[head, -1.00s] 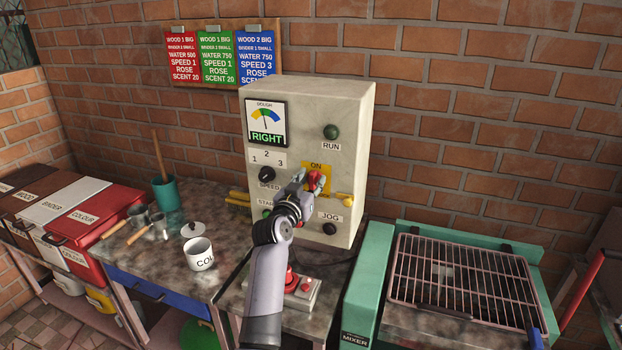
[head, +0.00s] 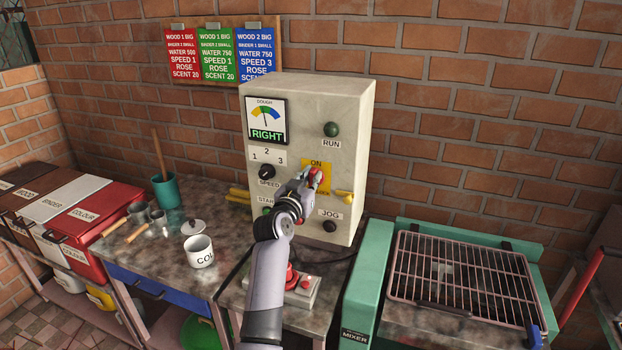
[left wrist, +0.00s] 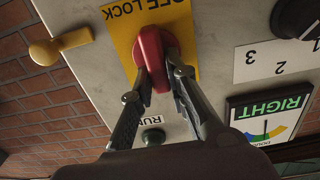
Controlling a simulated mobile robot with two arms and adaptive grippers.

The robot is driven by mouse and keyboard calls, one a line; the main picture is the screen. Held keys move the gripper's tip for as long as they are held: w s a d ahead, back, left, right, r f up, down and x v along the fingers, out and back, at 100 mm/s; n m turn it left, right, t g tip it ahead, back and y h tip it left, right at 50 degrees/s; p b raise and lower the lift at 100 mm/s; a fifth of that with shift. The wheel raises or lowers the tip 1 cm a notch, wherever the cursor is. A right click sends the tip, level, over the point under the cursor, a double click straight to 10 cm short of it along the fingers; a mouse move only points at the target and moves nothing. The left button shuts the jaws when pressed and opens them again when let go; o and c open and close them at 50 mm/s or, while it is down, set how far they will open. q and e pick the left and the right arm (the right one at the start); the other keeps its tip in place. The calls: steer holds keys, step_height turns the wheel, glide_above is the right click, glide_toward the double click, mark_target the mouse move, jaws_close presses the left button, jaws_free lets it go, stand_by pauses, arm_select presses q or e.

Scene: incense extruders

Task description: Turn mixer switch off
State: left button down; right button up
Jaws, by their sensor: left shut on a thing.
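The mixer's control box (head: 356,130) stands on the bench with a yellow plate (head: 326,172) on its front. The plate reads ON at its top in the head view and OFF LOCK in the upside-down left wrist view (left wrist: 190,58). A red switch handle (left wrist: 153,50) sits on this plate, partly hidden by my gripper in the head view (head: 318,176). My left gripper (left wrist: 156,84) is shut on the red handle, with one finger on each side. Which position the handle points to is hard to tell. My right gripper is not in view.
A speed knob (head: 266,172), a green RUN lamp (head: 331,129), a JOG button (head: 330,226) and a yellow lever (head: 344,197) surround the plate. A red-buttoned box (head: 302,290) lies below my left arm. The green mixer (head: 370,280) stands right, a white cup (head: 199,252) left.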

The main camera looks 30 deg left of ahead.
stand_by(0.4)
arm_select(q)
steer(key=n+p, duration=0.2)
steer(key=n, duration=0.4)
steer(key=a+f+n+p, duration=0.1)
steer(key=n+p, duration=0.1)
steer(key=n, duration=0.4)
steer(key=n+p, duration=0.2)
steer(key=n, duration=0.3)
steer(key=shift+s+a+f+n, duration=0.2)
steer(key=shift+a+f+n, duration=0.1)
steer(key=shift+n, duration=0.1)
stand_by(0.4)
steer(key=c, duration=1.6)
jaws_free()
steer(key=shift+o, duration=0.2)
